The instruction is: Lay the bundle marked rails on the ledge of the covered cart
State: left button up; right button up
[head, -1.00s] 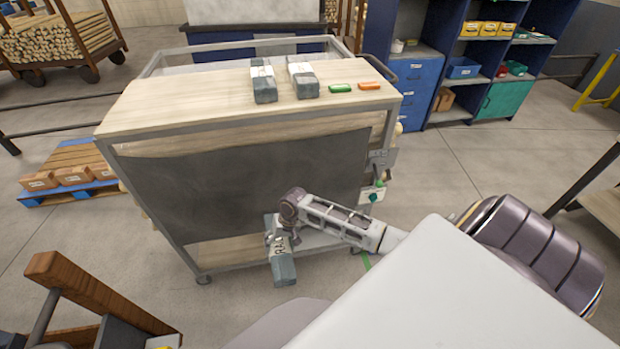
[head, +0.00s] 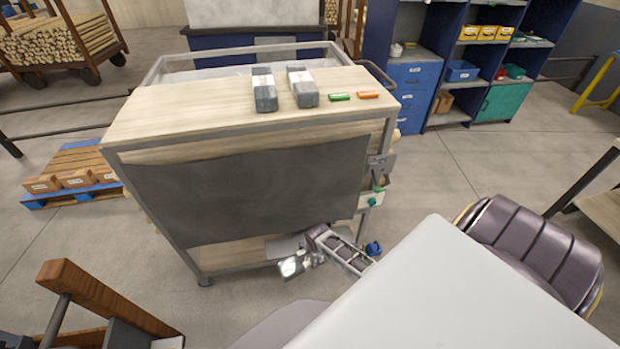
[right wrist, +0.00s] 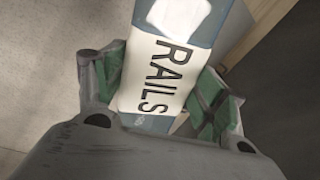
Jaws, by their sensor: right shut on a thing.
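The bundle marked RAILS (right wrist: 165,75) is grey-blue with a white paper band, held between the green pads of my right gripper (right wrist: 160,92) in the right wrist view. In the head view my right gripper (head: 296,264) is low at the cart's front, near the right part of the low shelf; the bundle is hard to make out there. The cart (head: 150,128) has a dark grey cover (head: 255,188) hanging over its front. Below the cover a low wooden ledge (head: 232,254) shows. I cannot tell whether the bundle touches it. My left gripper is out of view.
Two grey banded bundles (head: 264,92) (head: 303,90), a green block (head: 340,97) and an orange block (head: 367,95) lie on the cart top. A latch-like fitting (head: 378,168) juts from the cart's right side. A wooden frame (head: 105,300) stands at lower left. Floor before the cart is partly clear.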

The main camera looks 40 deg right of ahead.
jog(key=s+d+f+m, duration=0.1)
jog(key=s+f+m, duration=0.2)
jog(key=s+f, duration=0.1)
jog(key=shift+s+f+m+h+p, duration=0.25)
jog(key=shift+s+m+h+p, duration=0.15)
jog(key=shift+s, duration=0.35)
jog(key=shift+w+d, duration=0.1)
